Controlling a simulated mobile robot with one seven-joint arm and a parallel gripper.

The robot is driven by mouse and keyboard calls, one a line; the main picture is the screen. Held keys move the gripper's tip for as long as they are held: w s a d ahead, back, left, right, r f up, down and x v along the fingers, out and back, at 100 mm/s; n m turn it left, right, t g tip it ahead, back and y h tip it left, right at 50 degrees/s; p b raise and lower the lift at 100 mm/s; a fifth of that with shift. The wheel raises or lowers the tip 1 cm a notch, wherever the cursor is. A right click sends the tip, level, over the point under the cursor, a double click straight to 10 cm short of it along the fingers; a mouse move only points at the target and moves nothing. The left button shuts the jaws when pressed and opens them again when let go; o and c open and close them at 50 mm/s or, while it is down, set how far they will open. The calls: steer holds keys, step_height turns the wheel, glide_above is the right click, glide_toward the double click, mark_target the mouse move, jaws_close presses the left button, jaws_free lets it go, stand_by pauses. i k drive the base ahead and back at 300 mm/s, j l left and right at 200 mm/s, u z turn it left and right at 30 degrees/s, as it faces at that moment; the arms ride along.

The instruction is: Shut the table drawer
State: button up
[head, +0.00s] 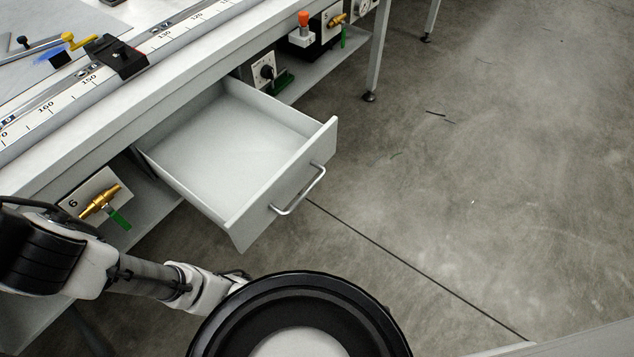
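The table drawer (228,148) is pulled well out from under the white table (150,112) and is empty inside. Its front panel (252,208) faces the lower right and carries a silver bar handle (300,191). My arm comes in from the lower left, below the drawer, and runs toward the bottom middle. A large round black part with a pale centre, probably mine, fills the bottom middle and hides the arm's end. My gripper's fingers are not visible, and I see no contact with the drawer.
Beside the drawer, a brass valve with a green handle (100,204) sits on the left and a switch box (263,72) on the right. A scale rail (88,78) and yellow-handled tool (76,41) lie on the tabletop. Table legs (378,52) stand beyond. The right-hand floor is mostly clear.

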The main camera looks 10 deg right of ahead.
mark_target(238, 153)
steer(key=l+z, duration=0.75)
steer(key=i+j, duration=0.05)
steer(key=j, duration=0.05)
